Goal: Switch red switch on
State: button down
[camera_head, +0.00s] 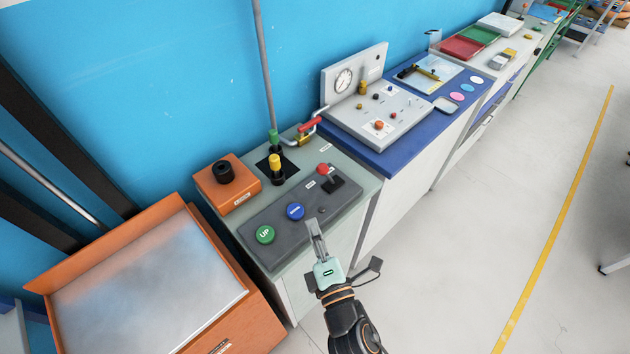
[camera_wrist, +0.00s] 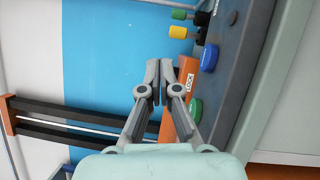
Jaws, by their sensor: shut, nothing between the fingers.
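A switch with a red knob (camera_head: 323,169) stands on the right end of the dark grey control panel (camera_head: 275,232), next to a black lever part. My gripper (camera_head: 311,226) is at the front edge of this panel, below and slightly left of the red switch in the head view, and apart from it. In the wrist view my gripper (camera_wrist: 166,72) is shut and empty, its two fingertips close together. I cannot make out the red knob in the wrist view.
A blue button (camera_head: 295,211) and a green UP button (camera_head: 265,234) sit on the same panel. Behind are yellow (camera_head: 275,162) and green (camera_head: 273,137) knobs, an orange box (camera_head: 228,188) and a red-handled valve (camera_head: 310,125). An orange bin (camera_head: 268,325) stands at left.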

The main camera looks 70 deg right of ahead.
aim_at(327, 176)
jog(key=p+x, duration=0.1)
jog(key=x, duration=0.8)
jog(key=shift+w+d, duration=0.1)
jog(key=shift+d, duration=0.05)
jog(key=d, duration=0.1)
jog(key=s+d+p, duration=0.1)
jog(key=d+r+p, duration=0.1)
jog(key=shift+s, duration=0.3)
jog(key=shift+s+d+f+p, duration=0.1)
jog(key=shift+s+d+p, duration=0.1)
jog(key=shift+d+p, duration=0.1)
